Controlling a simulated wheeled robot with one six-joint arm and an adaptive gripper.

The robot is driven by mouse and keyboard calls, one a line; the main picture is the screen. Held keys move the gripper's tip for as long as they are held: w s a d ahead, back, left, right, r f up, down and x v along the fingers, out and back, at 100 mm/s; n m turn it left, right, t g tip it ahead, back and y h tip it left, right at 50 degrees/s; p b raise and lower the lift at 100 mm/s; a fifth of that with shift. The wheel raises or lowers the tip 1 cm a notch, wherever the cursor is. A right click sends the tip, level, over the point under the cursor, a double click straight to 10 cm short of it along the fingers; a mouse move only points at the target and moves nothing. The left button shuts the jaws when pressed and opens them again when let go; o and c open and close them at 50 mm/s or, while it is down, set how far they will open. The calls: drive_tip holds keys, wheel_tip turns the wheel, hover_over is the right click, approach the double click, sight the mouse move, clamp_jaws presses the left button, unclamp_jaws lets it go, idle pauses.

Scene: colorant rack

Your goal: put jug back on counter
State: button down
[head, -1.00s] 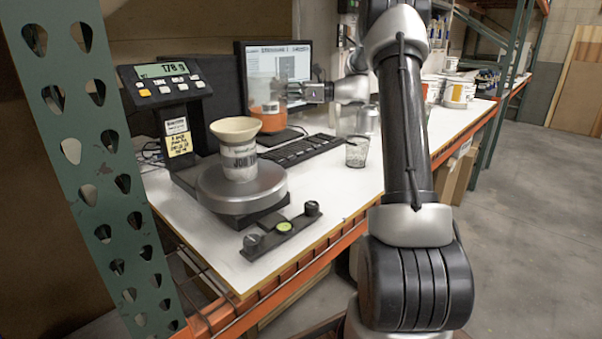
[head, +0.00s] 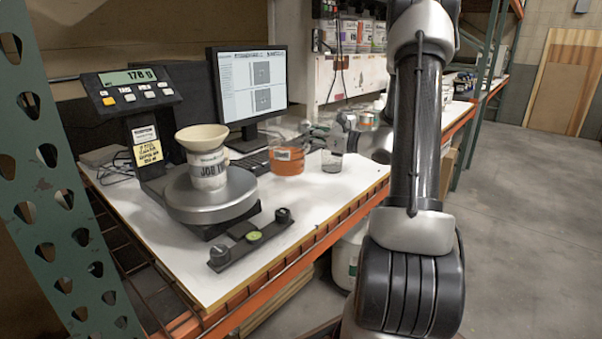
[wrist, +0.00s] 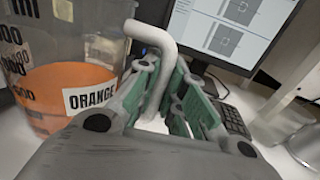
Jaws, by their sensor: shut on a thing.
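The jug (head: 288,160) is clear, holds orange liquid and has a white label. In the head view it is right of the scale, in front of the keyboard; I cannot tell whether its base touches the counter (head: 335,192). In the wrist view the jug (wrist: 75,88) fills the left side, with "ORANGE" on its label. My gripper (head: 312,135) is at the jug's right side. In the wrist view its green-padded fingers (wrist: 168,98) are shut on the jug's pale bent handle (wrist: 165,48). The jug looks upright.
A scale (head: 212,200) bears a cup with a funnel-like top (head: 205,155). A dark bar with knobs (head: 250,238) lies in front. A monitor (head: 253,85) and keyboard (head: 250,162) stand behind. A small glass (head: 332,160) is close right of the jug.

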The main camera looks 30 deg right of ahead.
drive_tip(key=shift+f, duration=3.7)
drive_tip(key=c, duration=1.5)
unclamp_jaws()
